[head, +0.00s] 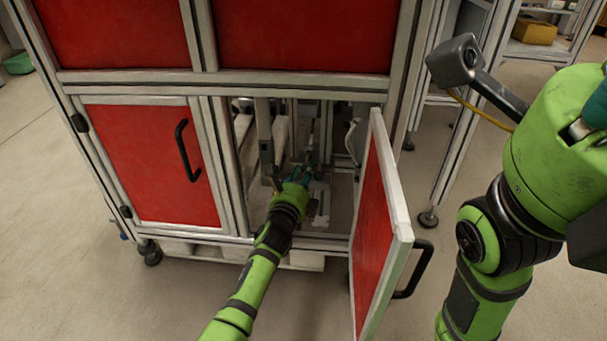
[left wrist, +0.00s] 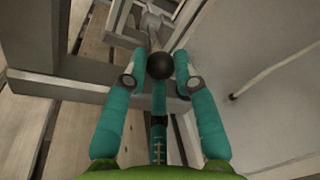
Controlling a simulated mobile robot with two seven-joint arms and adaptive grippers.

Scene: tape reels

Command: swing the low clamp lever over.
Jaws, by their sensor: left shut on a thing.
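My left gripper (head: 301,173) reaches through the open lower door into the cabinet. In the left wrist view its teal fingers (left wrist: 158,75) are closed in from both sides on the black ball knob (left wrist: 160,65) of the clamp lever. The lever's pale metal part (left wrist: 153,28) shows just beyond the knob. In the head view the lever is too small and too covered by my gripper to make out. My right arm stands at the right of the head view; its fingertips do not show.
The red cabinet door (head: 375,230) stands open just right of my left arm, with a black handle (head: 415,270). The left lower door (head: 150,165) is shut. A metal post (head: 265,140) stands inside the opening, close to my gripper. The floor in front is clear.

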